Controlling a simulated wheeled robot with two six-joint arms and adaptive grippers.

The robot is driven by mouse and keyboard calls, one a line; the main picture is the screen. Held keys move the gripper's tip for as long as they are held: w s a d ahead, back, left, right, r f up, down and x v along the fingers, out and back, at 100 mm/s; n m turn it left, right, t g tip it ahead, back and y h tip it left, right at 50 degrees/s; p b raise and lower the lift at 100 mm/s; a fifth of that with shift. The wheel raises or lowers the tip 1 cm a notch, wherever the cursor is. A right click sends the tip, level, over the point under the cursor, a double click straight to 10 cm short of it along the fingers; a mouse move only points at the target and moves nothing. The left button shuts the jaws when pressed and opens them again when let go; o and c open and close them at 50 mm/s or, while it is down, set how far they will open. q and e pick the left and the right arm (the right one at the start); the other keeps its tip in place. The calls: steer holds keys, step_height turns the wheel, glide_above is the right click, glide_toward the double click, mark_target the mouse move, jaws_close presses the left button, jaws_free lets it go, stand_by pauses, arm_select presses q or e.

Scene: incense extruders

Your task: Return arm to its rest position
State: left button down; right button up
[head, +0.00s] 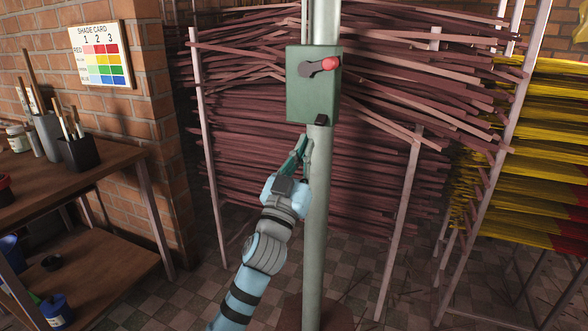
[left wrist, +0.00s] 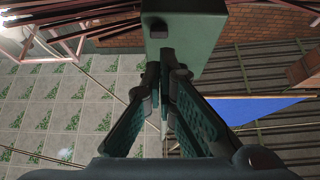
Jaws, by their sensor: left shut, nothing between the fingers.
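My left arm reaches up from the bottom of the head view. Its left gripper (head: 303,146) is shut and empty, in front of the grey-green post (head: 318,210) and just below the green switch box (head: 312,108). The box carries a lever with a red knob (head: 330,63), which points right. In the left wrist view the shut fingertips (left wrist: 165,58) are close under the box (left wrist: 195,40); I cannot tell whether they touch it. My right gripper is in neither view.
Racks of dark red incense sticks (head: 290,165) stand behind the post, and yellow ones (head: 545,130) at right. A wooden workbench (head: 110,160) with brush pots is at left. A shade card (head: 100,55) hangs on the brick wall. Tiled floor (head: 190,300) is clear at lower left.

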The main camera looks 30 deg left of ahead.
arm_select(q)
steer(key=shift+s+d+f, duration=0.25)
steer(key=shift+s+f, duration=0.45)
steer(key=shift+f, duration=0.1)
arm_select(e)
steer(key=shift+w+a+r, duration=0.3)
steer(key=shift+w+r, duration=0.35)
